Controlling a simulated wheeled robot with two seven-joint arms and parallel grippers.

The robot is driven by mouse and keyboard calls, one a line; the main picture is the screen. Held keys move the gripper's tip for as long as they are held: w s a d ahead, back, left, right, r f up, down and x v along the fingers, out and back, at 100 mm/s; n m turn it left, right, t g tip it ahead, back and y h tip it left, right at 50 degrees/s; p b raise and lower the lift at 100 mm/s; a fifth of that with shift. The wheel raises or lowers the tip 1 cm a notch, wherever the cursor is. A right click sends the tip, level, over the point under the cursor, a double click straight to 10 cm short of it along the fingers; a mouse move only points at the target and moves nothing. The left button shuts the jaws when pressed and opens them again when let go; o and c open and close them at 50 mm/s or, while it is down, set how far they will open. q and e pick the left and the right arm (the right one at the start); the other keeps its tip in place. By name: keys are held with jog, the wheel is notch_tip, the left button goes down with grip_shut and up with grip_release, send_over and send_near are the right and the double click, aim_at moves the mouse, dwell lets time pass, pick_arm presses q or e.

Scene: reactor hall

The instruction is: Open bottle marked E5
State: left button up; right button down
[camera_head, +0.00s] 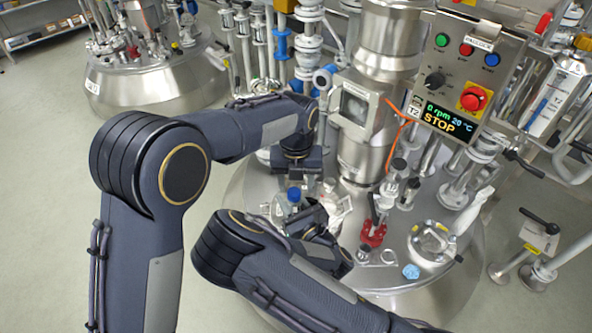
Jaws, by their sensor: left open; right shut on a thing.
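A clear bottle with a blue cap (294,194) stands upright at the left part of the reactor lid, in the camera_head view. Its marking is too small to read, so I cannot tell whether it says E5. My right gripper (304,215) is shut on the bottle's body from the right, and its fingers partly hide it. My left gripper (298,177) is open and points down just above the blue cap, apart from it as far as I can see.
The steel reactor lid (395,278) carries a red clamp fitting (373,233), a round sight glass (432,242), a blue crumpled item (411,271) and a white spray bottle (474,210). A control panel (466,78) reading STOP and a steel column (365,150) stand behind.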

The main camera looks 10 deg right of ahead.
pick_arm(q)
jog(key=shift+f, duration=0.8)
